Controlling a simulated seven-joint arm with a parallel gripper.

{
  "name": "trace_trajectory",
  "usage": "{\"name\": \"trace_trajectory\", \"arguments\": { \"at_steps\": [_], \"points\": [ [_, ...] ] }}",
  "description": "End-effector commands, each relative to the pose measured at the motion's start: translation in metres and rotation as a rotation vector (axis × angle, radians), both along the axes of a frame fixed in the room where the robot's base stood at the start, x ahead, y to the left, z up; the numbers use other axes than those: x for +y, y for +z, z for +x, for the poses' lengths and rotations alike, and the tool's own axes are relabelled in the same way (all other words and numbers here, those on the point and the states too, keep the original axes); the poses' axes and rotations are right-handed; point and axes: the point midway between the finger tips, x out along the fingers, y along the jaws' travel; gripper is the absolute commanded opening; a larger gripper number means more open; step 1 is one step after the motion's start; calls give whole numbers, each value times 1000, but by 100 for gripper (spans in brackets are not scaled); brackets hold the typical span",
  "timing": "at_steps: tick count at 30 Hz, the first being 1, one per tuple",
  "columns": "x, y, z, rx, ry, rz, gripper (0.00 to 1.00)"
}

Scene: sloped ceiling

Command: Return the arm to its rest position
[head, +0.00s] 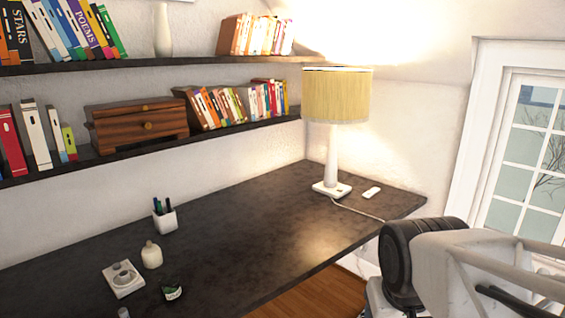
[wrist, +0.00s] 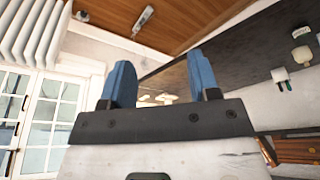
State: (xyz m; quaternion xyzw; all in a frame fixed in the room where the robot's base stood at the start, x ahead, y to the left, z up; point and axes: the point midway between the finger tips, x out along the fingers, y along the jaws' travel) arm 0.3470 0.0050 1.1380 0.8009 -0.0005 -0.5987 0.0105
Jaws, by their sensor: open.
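My gripper (wrist: 160,88) shows in the wrist view with its two blue fingers spread wide apart. It is open, with nothing between the fingers. The room appears upside down in that view, and the gripper touches nothing there. In the head view, a grey and black part of my arm (head: 480,270) fills the lower right, beyond the desk's right end. The gripper itself cannot be made out in the head view.
The dark desk (head: 250,225) holds a lamp (head: 338,95), a pen cup (head: 164,219), a cream bottle (head: 151,255), and a white block (head: 123,279). Shelves (head: 150,143) hang above it. A window (head: 525,150) is at right; a radiator (wrist: 30,30) shows in the wrist view.

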Motion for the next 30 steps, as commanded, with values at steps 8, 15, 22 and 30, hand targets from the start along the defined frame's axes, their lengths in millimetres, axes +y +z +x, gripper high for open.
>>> {"name": "trace_trajectory", "arguments": {
  "at_steps": [8, 15, 22, 30],
  "points": [
    [-9, 1, -31, 55, -34, 12, 56],
    [-9, 1, -32, 56, -34, 12, 56],
    [-9, 1, -31, 55, -34, 12, 56],
    [-9, 1, -31, 55, -34, 12, 56]
  ]
}}
